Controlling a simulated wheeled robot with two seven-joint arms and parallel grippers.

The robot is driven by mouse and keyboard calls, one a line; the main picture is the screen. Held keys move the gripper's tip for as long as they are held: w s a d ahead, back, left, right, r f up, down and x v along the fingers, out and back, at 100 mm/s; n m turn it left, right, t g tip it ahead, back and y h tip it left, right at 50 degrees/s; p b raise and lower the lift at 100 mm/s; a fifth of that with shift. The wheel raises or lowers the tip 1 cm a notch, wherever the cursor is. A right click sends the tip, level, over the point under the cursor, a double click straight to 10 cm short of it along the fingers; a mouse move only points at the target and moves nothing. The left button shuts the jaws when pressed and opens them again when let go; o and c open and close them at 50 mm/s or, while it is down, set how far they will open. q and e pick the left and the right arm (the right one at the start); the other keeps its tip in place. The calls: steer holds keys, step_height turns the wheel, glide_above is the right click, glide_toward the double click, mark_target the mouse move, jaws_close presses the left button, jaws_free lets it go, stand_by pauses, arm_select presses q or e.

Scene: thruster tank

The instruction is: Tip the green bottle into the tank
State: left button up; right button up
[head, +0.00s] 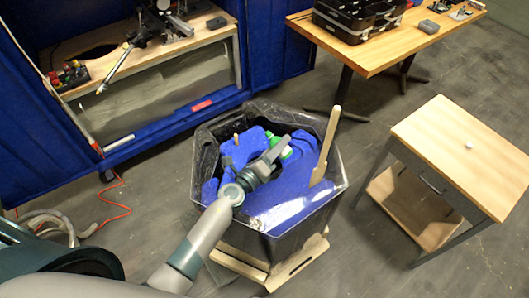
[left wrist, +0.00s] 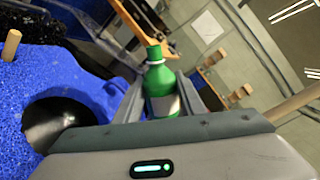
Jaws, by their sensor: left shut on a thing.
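The tank (head: 339,185) is a dark, many-sided tub with a clear film over its rim, standing in the middle of the head view. Blue material (head: 285,190) fills it. My left gripper (head: 280,150) reaches over the tank and is shut on the green bottle (head: 286,153). In the left wrist view the bottle (left wrist: 160,80) sits between the two fingers, its neck pointing away from the palm and a pale label low on its body. The head view shows the bottle only partly; I cannot tell whether anything flows from it. My right gripper is not in view.
A wooden paddle (head: 328,145) stands up in the tank's right side, and a short wooden peg (head: 237,139) at its back left. The tank rests on a wooden pallet (head: 290,268).

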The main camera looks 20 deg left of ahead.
arm_select(q)
steer(key=shift+d+f+n, duration=0.15)
steer(key=shift+f+n, duration=0.15)
steer(key=shift+n, duration=0.3)
stand_by(1.3)
steer(key=shift+r+n+p, duration=0.4)
steer(key=shift+n, duration=0.5)
stand_by(1.7)
steer(key=shift+f+n+h, duration=0.3)
steer(key=shift+f+n, duration=0.1)
steer(key=shift+n, duration=0.7)
stand_by(2.4)
